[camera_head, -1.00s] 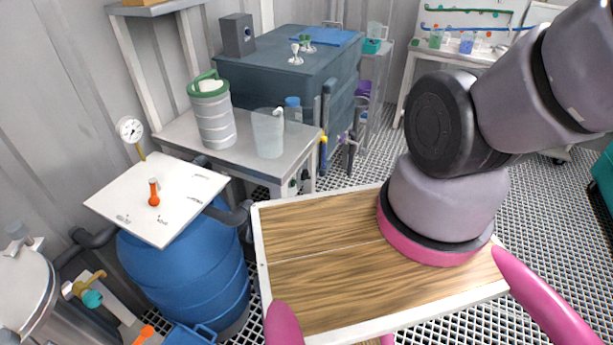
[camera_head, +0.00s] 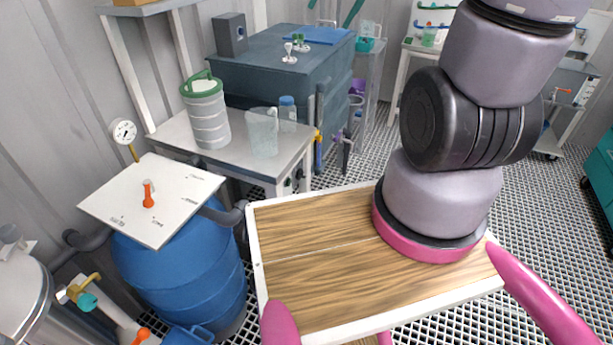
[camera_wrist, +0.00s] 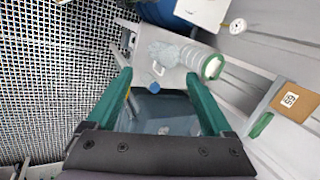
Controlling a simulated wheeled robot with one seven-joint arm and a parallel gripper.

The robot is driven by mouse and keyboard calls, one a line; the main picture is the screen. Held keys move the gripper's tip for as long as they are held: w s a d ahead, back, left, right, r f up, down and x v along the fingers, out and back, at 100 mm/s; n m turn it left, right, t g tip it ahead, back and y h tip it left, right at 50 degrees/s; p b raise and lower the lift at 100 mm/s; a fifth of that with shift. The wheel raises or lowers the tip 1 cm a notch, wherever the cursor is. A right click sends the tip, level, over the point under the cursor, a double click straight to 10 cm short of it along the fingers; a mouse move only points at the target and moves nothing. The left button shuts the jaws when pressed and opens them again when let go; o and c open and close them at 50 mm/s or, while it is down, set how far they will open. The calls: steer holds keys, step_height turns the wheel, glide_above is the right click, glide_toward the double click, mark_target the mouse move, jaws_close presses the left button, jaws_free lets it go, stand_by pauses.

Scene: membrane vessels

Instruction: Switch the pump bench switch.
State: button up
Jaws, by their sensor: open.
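An orange-red lever (camera_head: 148,194) stands on a white panel (camera_head: 165,228) with small dark labels, on top of a blue barrel (camera_head: 190,275), left in the head view. It is the most switch-like thing I see, but I cannot read its labels. The panel's edge also shows at the top of the wrist view (camera_wrist: 203,12). My gripper (camera_wrist: 158,76) has two teal fingers spread apart with nothing between them. In the head view, the finger tips (camera_head: 333,20) show at the top, over the dark blue tank's far side and well away from the lever.
A grey bench (camera_head: 250,165) holds a green-lidded canister (camera_head: 205,112), a clear beaker (camera_head: 263,135) and a blue-capped bottle (camera_head: 287,112). The dark blue tank (camera_head: 265,75) stands behind. A pressure gauge (camera_head: 123,132) rises beside the panel. The grated floor at right is mostly clear.

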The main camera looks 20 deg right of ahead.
steer(key=w+d+f+m+g+y, duration=0.15)
steer(key=w+f+y, duration=0.25)
steer(key=w+f, duration=0.7)
steer(key=w+d+f+m+y, duration=0.25)
steer(key=w+f+y, duration=0.2)
steer(key=f, duration=1.15)
steer(key=m+t, duration=1.1)
glide_toward(305, 176)
steer(key=shift+y, duration=0.35)
steer(key=x, duration=0.9)
steer(key=shift+w+f, duration=0.2)
steer(key=c, duration=1.3)
